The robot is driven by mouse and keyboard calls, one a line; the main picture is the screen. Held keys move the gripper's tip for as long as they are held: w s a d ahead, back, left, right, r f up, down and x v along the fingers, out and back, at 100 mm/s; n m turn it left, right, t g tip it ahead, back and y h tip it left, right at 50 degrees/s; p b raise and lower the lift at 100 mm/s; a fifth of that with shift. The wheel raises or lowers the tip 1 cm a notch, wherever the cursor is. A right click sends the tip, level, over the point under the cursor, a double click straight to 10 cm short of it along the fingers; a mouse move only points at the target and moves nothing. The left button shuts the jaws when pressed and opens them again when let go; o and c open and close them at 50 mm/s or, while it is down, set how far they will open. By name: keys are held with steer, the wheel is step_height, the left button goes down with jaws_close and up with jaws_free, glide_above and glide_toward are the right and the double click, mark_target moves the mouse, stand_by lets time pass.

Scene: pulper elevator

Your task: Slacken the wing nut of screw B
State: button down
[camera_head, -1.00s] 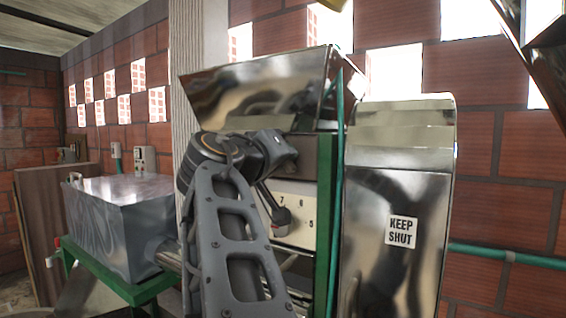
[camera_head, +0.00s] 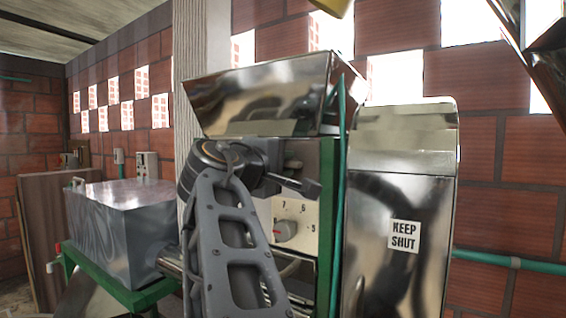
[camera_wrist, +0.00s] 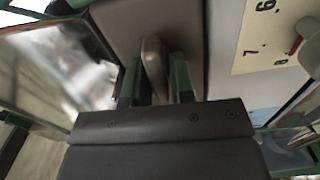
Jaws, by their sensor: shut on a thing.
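In the wrist view, my gripper (camera_wrist: 158,74) has its two greenish fingers on either side of a thin, rounded, tan-grey metal piece (camera_wrist: 153,58), which looks like a wing of the wing nut. The gripper is shut on it, against a brownish-grey panel. No screw letter is readable, and the screw's shaft is hidden. In the head view, my gripper (camera_head: 308,187) is a dark shape in front of the machine, just above the numbered dial plate (camera_head: 306,212). The wing nut cannot be made out there.
Above is a shiny hopper (camera_head: 255,95). A steel cover (camera_head: 400,215) marked KEEP SHUT stands at right, past a green post (camera_head: 326,240). A metal box (camera_head: 120,225) is at left.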

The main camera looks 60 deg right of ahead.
steer(key=shift+n, duration=0.5)
steer(key=c, duration=1.1)
jaws_free()
steer(key=shift+a, duration=0.15)
steer(key=a+b, duration=0.3)
steer(key=a, duration=1)
steer(key=shift+a, duration=0.25)
steer(key=shift+w, duration=0.1)
